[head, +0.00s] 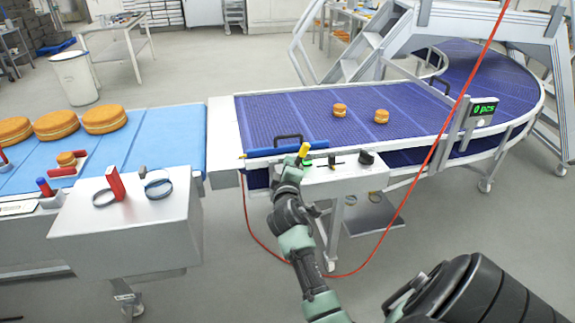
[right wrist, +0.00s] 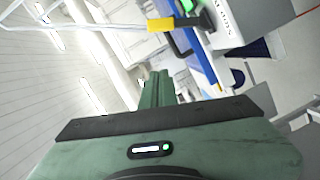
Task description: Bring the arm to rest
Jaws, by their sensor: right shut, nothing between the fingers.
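My right gripper (head: 291,167) is at the front edge of the purple conveyor, beside the yellow-ended bar. In the right wrist view its green fingers (right wrist: 157,88) are together with nothing between them. The yellow piece (right wrist: 160,25) shows beyond the fingertips there, apart from them in the picture. My right arm reaches up from the bottom of the head view. My left gripper is in neither view.
The purple conveyor (head: 290,112) carries two small filled rounds (head: 340,110). A blue conveyor (head: 185,130) at left carries several large rounds (head: 104,119). A white box-like stand (head: 130,225) is left of my arm. A red cable (head: 437,145) hangs right of it.

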